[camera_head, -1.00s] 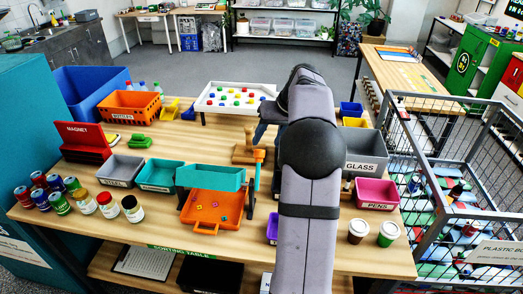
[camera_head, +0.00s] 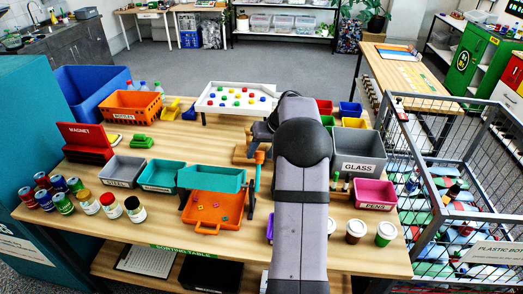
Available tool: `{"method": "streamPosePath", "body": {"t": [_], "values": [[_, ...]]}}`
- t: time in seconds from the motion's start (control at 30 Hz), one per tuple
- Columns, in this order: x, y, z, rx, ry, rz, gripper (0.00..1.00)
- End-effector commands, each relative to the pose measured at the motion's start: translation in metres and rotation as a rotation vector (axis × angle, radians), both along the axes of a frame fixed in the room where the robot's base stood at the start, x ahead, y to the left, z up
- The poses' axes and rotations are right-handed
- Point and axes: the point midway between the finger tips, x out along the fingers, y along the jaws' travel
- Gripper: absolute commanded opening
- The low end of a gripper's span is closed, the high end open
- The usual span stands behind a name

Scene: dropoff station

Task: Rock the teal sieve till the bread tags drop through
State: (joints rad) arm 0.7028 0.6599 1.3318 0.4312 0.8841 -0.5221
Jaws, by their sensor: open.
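The teal sieve (camera_head: 212,180) sits level over an orange tray (camera_head: 205,212) at the table's front middle. A teal upright piece (camera_head: 258,176) stands at the sieve's right side. Several small coloured bits, which look like bread tags (camera_head: 215,223), lie in the orange tray. I cannot see whether any tags lie inside the sieve. My gripper (camera_head: 257,141) is just behind and right of the sieve, beside an orange-brown piece (camera_head: 243,153). It is open, seems to hold nothing, and is partly hidden by my arm.
A teal bin (camera_head: 160,188) and a grey bin (camera_head: 122,182) stand left of the sieve. Jars and cans (camera_head: 88,203) line the front left. A pink bin (camera_head: 374,204) and the grey glass bin (camera_head: 371,168) stand right of my arm. A white tray (camera_head: 204,104) is behind.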

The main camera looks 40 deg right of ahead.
Motion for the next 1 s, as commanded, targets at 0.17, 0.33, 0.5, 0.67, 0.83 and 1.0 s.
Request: {"method": "streamPosePath", "body": {"t": [0.17,0.33,0.5,0.67,0.83,1.0], "values": [[0.0004,0.0001,-0.0008,0.0,-0.001,0.0,0.47],[0.0004,0.0001,-0.0006,0.0,-0.001,0.0,0.23],[0.0003,-0.0001,-0.0003,-0.001,-0.001,0.001,0.0],[-0.0001,0.0002,-0.0008,-0.005,-0.004,0.001,0.0],[-0.0018,0.0016,-0.0017,-0.021,-0.021,0.001,0.0],[-0.0055,0.0051,-0.0017,-0.057,-0.055,0.001,0.0]]}}
